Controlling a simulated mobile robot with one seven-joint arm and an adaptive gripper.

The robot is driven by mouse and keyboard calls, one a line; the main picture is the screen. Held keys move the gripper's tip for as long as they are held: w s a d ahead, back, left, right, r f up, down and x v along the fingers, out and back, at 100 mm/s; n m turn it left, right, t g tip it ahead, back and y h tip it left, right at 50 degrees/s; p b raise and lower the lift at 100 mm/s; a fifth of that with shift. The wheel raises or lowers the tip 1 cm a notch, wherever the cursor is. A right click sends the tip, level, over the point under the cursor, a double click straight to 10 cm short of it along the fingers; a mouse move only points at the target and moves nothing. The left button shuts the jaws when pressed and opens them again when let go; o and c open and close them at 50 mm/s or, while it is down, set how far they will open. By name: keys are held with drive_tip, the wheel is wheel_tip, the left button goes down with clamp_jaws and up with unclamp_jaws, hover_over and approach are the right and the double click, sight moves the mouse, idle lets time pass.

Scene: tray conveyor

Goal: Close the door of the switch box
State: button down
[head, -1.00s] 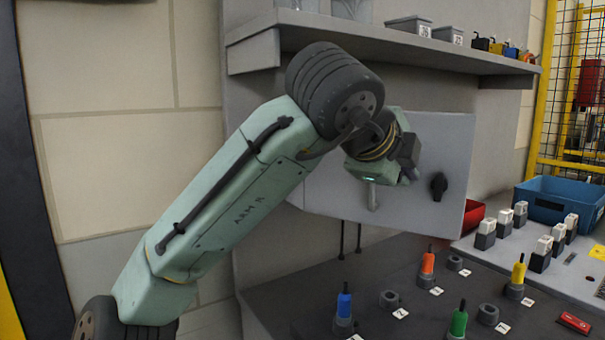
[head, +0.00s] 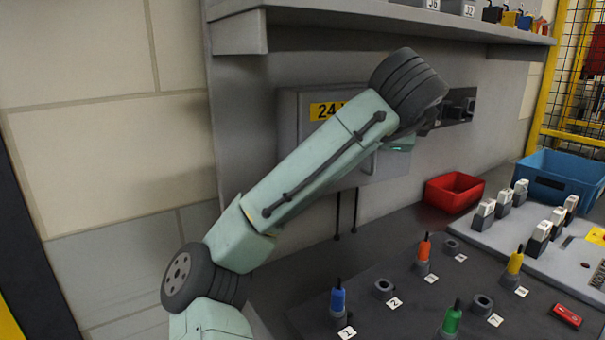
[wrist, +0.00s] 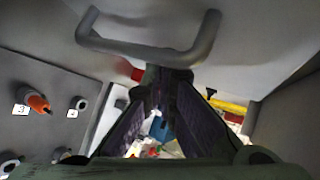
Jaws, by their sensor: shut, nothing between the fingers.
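The grey switch box (head: 302,140) hangs on the back wall, with a yellow "24" label partly behind my arm. Its door (head: 345,178) now lies roughly parallel to the wall in the head view; my arm hides its upper right part, so I cannot tell if it is flush. In the wrist view the U-shaped handle (wrist: 150,50) crosses the top, close to my fingers. A black knob (wrist: 211,92) shows beyond them. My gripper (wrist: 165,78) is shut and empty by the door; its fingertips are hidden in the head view.
A shelf (head: 400,18) overhangs the box. A wall panel with dark fittings (head: 460,107) is to its right. Below are a red bin (head: 453,192), a blue bin (head: 560,178) and a bench with several coloured plugs, including a blue one (head: 338,300).

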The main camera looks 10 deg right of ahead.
drive_tip(key=shift+w+a+p, duration=0.15)
drive_tip(key=shift+w+p, duration=0.1)
drive_tip(key=shift+w, duration=0.45)
drive_tip(key=shift+w+a+p, duration=0.1)
drive_tip(key=shift+w+p, duration=0.1)
drive_tip(key=shift+w, duration=0.5)
drive_tip(key=shift+w+a+r, duration=0.1)
